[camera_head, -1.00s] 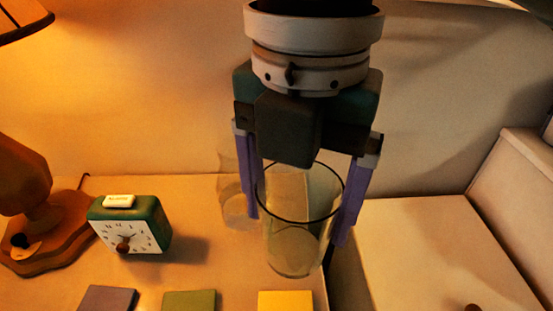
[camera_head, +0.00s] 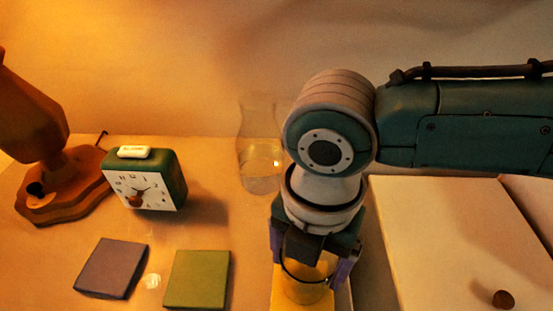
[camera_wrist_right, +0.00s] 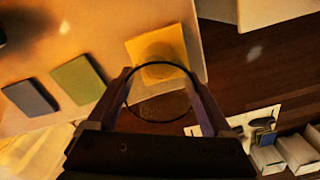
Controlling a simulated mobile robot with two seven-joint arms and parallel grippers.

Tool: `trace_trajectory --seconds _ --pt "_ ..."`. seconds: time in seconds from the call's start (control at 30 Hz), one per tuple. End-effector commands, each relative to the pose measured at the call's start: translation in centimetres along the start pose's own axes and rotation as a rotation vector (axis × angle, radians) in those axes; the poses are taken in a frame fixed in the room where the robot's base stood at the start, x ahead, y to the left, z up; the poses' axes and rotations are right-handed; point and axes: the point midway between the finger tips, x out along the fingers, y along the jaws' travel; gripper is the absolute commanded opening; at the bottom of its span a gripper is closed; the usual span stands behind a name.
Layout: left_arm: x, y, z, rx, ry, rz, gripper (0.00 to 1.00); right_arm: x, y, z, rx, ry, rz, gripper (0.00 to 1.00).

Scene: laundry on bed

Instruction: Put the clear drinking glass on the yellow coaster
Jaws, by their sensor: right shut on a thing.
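The clear drinking glass (camera_head: 306,268) is upright between the purple fingers of my right gripper (camera_head: 312,262), which is shut on it. The yellow coaster (camera_head: 281,297) shows below and around the glass near the lower edge of the head view. In the right wrist view, the round rim of the glass (camera_wrist_right: 133,109) lies between the fingers (camera_wrist_right: 165,95), and its base appears over the yellow coaster (camera_wrist_right: 137,46). I cannot tell whether the base touches the coaster. My left gripper is not in view.
A clear carafe (camera_head: 259,152) stands behind, left of my right gripper. A green coaster (camera_head: 197,279) and a purple coaster (camera_head: 111,268) lie to the left. A green clock (camera_head: 146,180) and a lamp (camera_head: 60,187) stand further left. The table's right edge is close to the yellow coaster.

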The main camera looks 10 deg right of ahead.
Motion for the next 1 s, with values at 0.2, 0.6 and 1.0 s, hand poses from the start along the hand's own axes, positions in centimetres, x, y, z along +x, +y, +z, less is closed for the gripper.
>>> trace_trajectory --seconds 0.2,0.6,1.0 --pt "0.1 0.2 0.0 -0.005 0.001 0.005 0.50 0.2 0.1 0.0 0.000 -0.001 0.002 0.15" --pt "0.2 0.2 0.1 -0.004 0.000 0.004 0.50 0.5 0.0 0.0 0.000 -0.001 0.001 1.00" --pt "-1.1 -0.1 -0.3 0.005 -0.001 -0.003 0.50 -2.9 0.1 0.1 -0.001 -0.003 0.004 1.00"
